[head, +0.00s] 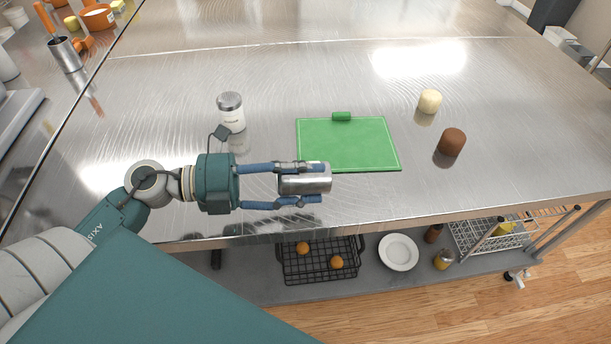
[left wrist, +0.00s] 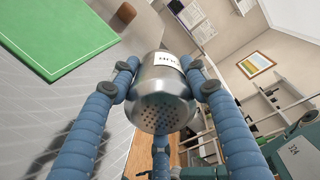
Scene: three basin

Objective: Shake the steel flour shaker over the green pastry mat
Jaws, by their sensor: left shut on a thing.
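The steel flour shaker (head: 304,181) is between the fingers of my left gripper (head: 322,183), which is shut on it. It is held tipped on its side, near the table's front edge. In the left wrist view the shaker (left wrist: 163,88) shows its perforated end facing the camera and part of a white label, which I cannot fully read. The green pastry mat (head: 348,145) lies flat just beyond the shaker and to its right; it also shows at upper left in the left wrist view (left wrist: 55,35). My right gripper is not in view.
A white canister with a steel lid (head: 230,112) stands left of the mat. A small green cylinder (head: 341,116) is at the mat's far edge. Cream (head: 430,101) and brown (head: 452,142) cylinders stand to the right. The steel table (head: 270,70) is clear behind the mat.

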